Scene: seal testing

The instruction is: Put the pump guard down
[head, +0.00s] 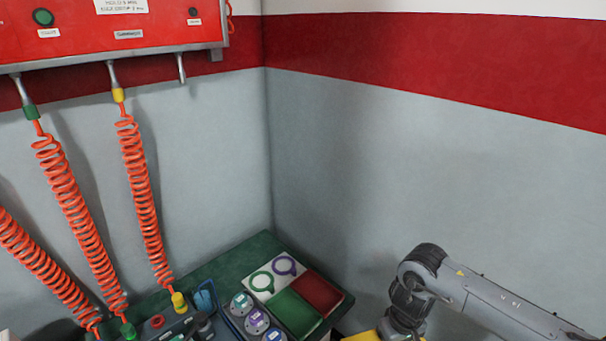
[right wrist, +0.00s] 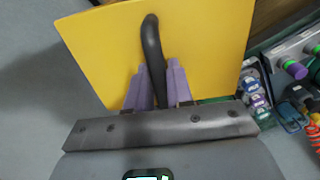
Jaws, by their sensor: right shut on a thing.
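The pump guard is a flat yellow panel (right wrist: 205,40) with a black curved handle (right wrist: 151,40); it fills the upper part of the right wrist view. My right gripper (right wrist: 158,88) is shut on the handle, with its two purple fingers on either side of it. In the head view only a small yellow edge of the guard (head: 362,337) shows at the bottom, beside my right wrist. The guard's far side is hidden. My left gripper is not in view.
A green bench (head: 262,244) stands in the corner, with a white, green and red marked board (head: 288,310) and round labelled parts (head: 256,322). Orange coiled hoses (head: 140,180) hang from a red panel (head: 70,45) to the bench. Grey floor is clear at left in the right wrist view.

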